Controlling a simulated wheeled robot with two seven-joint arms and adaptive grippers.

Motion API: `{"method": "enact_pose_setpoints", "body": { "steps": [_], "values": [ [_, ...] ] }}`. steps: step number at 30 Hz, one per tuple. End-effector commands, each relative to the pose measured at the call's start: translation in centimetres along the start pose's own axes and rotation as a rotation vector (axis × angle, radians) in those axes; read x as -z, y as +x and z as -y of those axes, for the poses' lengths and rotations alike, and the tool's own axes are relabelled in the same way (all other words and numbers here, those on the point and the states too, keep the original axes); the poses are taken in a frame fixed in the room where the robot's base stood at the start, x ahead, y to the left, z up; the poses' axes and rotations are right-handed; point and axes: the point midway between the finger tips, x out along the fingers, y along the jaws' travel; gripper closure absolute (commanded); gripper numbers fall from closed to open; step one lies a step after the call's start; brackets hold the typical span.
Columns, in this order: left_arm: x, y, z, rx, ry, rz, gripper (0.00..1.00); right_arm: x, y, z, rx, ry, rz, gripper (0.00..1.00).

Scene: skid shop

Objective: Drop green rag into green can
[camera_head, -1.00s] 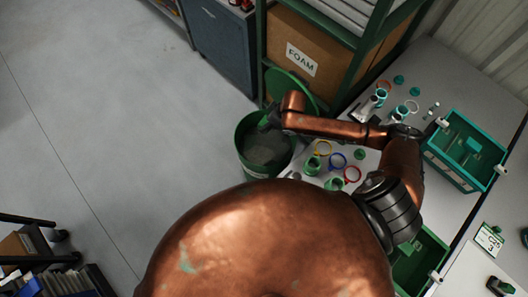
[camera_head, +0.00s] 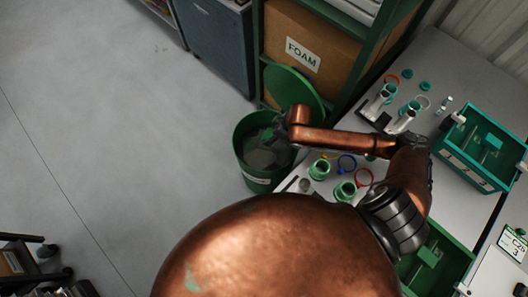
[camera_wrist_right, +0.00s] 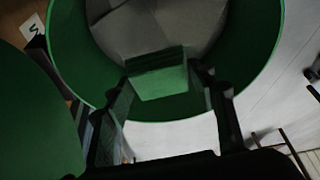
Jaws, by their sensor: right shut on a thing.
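The green can (camera_head: 258,183) stands on the floor beside the bench, open at the top, with grey material showing inside. Its green wall also fills much of the right wrist view (camera_wrist_right: 263,55). My right gripper (camera_head: 268,137) reaches over the can's opening from the right. It is shut on the green rag (camera_head: 267,134), which shows as a small green patch between the fingers in the right wrist view (camera_wrist_right: 160,80). I cannot tell exactly how far the rag is above the grey contents. My left gripper is not in view.
A round green lid (camera_head: 293,88) stands tilted behind the can, in front of the shelf with a FOAM box (camera_head: 302,55). The bench (camera_head: 450,85) at right holds jars, coloured rings and a teal crate (camera_head: 466,172).

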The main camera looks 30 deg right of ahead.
Motion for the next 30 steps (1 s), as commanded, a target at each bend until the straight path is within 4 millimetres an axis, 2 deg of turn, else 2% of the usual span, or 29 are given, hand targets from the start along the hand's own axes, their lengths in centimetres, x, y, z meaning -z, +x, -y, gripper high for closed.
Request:
{"method": "enact_pose_setpoints", "body": {
  "steps": [3, 11, 12, 19, 21, 30],
  "values": [
    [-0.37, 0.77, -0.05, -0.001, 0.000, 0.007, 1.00, -0.24, 0.65, 0.02, 0.001, -0.001, 0.000, 0.68],
    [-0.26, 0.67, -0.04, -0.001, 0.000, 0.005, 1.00, -0.12, 0.44, 0.00, -0.001, -0.001, -0.002, 0.68],
    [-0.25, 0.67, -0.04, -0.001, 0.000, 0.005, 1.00, -0.12, 0.45, 0.00, -0.001, -0.001, -0.002, 0.47],
    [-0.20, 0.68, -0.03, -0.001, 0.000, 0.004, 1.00, -0.15, 0.48, 0.00, -0.001, 0.000, -0.001, 0.31],
    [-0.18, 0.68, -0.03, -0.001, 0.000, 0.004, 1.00, -0.16, 0.49, 0.00, -0.001, 0.000, -0.001, 0.28],
    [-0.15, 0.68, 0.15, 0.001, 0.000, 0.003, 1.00, -0.17, 0.17, -0.01, -0.001, 0.000, -0.001, 0.28]
  ]
}}
